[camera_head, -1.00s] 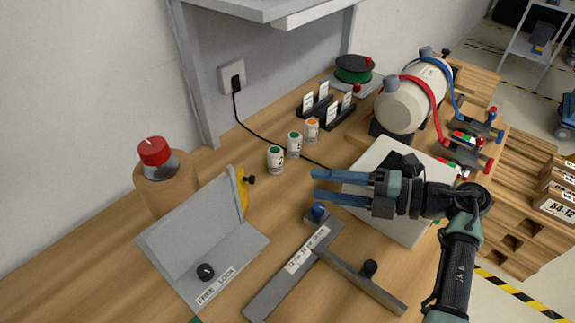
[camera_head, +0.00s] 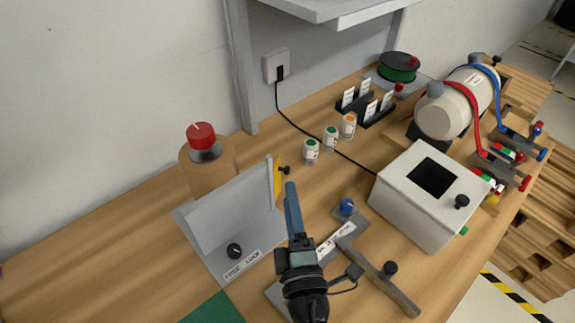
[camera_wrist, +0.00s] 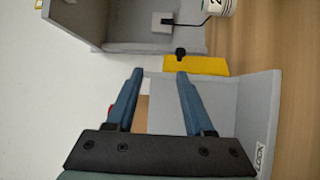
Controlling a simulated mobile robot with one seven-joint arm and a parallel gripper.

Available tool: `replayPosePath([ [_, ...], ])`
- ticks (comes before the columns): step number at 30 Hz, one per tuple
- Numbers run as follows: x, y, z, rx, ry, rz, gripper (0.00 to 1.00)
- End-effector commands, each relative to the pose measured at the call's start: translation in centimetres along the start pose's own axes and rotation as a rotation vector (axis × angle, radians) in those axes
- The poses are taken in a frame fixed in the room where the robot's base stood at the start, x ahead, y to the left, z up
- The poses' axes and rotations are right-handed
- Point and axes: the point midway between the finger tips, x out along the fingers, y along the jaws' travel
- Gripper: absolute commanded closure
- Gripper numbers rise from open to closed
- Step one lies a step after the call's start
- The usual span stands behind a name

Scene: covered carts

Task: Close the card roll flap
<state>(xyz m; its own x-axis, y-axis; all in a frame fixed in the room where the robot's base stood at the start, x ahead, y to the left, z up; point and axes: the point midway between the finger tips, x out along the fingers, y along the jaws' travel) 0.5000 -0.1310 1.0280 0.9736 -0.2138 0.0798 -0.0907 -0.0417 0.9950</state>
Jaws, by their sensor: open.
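A grey bracket (camera_head: 228,215) with a raised panel stands on the bench; a black knob (camera_head: 234,251) and a printed label are on its base. A yellow plate (camera_head: 278,170) with a small black knob (camera_head: 285,170) shows at the panel's far right edge. I cannot tell for certain which part is the flap. In the wrist view, the yellow plate (camera_wrist: 197,66) lies just past the fingertips, its knob near the right finger. My gripper (camera_head: 291,186) is open and empty beside the bracket; both blue fingers (camera_wrist: 160,73) show apart in the wrist view. A brown roll (camera_head: 195,175) stands behind the panel.
A red-capped bottle (camera_head: 201,140) rises at the brown roll. A grey T-shaped fixture (camera_head: 378,278) with knobs lies to the right. A white box (camera_head: 412,215), small cans (camera_head: 330,138) and a white cylinder (camera_head: 455,108) stand farther right. The left bench is clear.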

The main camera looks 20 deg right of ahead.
Motion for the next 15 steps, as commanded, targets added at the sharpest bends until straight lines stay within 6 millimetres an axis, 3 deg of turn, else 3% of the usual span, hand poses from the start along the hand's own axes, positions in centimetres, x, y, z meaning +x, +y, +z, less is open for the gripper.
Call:
replayPosePath([
  [3, -2.2, -1.8, 0.2, -0.043, -0.036, -0.059, 0.47],
  [6, -2.7, -2.4, 0.4, -0.061, -0.051, -0.076, 0.47],
  [10, -2.0, -2.5, 0.5, -0.064, -0.054, -0.078, 0.47],
  [15, 0.6, -2.5, 0.7, -0.063, -0.053, -0.076, 0.47],
])
